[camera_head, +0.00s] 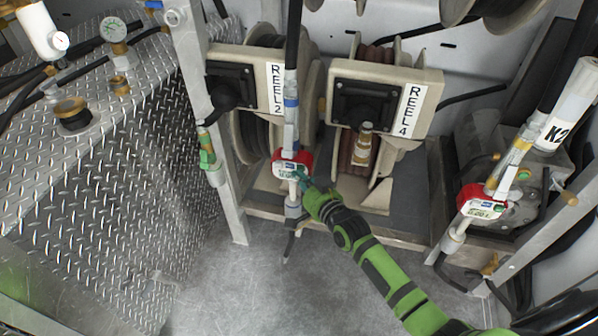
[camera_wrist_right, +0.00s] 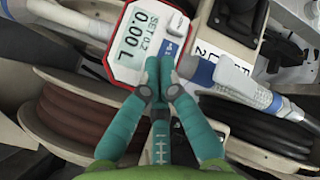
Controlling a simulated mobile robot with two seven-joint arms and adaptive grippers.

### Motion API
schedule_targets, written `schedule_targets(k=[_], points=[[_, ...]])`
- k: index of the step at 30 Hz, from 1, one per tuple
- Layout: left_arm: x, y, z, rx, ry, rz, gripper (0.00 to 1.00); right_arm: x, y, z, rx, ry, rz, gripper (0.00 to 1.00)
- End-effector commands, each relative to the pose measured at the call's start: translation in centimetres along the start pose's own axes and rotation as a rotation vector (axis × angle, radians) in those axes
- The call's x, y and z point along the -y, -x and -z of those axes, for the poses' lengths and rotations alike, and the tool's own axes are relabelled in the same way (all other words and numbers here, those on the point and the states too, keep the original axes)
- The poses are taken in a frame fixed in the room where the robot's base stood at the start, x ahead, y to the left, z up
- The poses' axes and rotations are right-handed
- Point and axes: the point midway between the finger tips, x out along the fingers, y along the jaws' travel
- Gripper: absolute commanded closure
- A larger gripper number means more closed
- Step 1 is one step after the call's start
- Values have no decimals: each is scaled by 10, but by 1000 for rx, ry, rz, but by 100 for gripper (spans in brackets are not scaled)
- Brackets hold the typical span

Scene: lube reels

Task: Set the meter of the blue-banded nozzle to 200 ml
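The blue-banded nozzle (camera_head: 291,103) hangs upright in front of REEL 2, and its blue band shows in the wrist view (camera_wrist_right: 263,98). Its red-framed meter (camera_head: 280,168) has a display (camera_wrist_right: 145,35) reading "SET 0.2" above "0.00 L". My right gripper (camera_head: 304,182), with teal fingers, is at the lower right of the meter. In the wrist view its fingertips (camera_wrist_right: 160,65) are together and empty, over the lower face beside a blue button label. I cannot tell whether they touch it. My left gripper is out of view.
A second red meter (camera_head: 481,204) on a yellow-banded nozzle (camera_head: 518,148) stands at the right beside the K2 tube (camera_head: 572,105). REEL 4 (camera_head: 388,90) is behind my right arm. A diamond-plate box (camera_head: 100,190) fills the left. Open floor (camera_head: 270,285) lies below.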

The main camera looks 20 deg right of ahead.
Motion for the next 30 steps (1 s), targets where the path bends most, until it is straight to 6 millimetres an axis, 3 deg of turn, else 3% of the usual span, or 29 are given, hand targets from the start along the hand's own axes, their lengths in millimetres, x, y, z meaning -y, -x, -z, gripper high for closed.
schedule_targets(k=[13, 30], points=[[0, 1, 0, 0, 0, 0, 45, 0, 0, 0, 1, -1, -1, 100], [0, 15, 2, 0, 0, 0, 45, 9, 14, -9, 0, -1, -1, 100]])
